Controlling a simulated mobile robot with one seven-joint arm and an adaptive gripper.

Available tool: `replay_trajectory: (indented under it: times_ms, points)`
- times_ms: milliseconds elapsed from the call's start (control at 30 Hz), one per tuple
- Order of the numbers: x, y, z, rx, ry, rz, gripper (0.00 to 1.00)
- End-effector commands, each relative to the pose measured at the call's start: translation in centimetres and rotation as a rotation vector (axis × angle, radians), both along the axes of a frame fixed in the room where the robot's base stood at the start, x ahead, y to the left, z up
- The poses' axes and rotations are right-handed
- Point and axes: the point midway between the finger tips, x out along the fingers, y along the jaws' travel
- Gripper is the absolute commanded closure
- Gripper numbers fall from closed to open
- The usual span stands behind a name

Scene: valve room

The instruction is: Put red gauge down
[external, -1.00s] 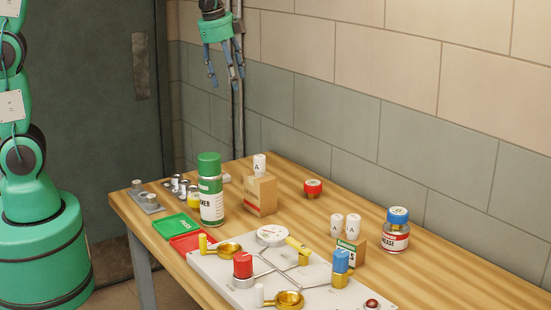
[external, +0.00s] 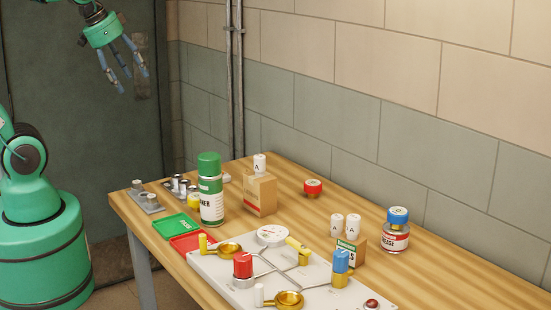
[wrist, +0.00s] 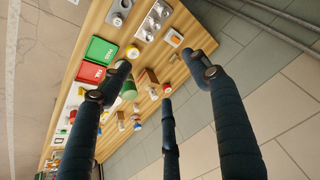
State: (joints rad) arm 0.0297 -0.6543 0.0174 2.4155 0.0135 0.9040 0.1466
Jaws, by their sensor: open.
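In the wrist view a small red thing (wrist: 167,88) on the table appears to be this gauge. My gripper (external: 133,82) is open and empty, raised high beyond the table's far left end, well away from the gauge. In the wrist view its three dark fingers (wrist: 163,76) are spread with nothing between them.
A green spray can (external: 211,190) and a cardboard box (external: 260,195) stand left of the gauge. A jar (external: 396,238) with a blue item on top is at right. A pale valve board (external: 215,272) fills the front. Green (external: 176,226) and red (external: 190,243) trays lie left. Table around the gauge is clear.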

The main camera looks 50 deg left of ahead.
Motion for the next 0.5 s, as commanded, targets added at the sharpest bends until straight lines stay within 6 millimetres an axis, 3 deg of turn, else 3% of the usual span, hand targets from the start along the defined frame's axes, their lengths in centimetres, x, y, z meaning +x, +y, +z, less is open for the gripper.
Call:
replay_trajectory:
  times_ms: [200,500]
  points:
    - [-3.1,0.6,-1.1,-0.065,-0.027,0.132,0.39]
    - [-3.8,0.7,-1.5,-0.082,-0.032,0.165,0.39]
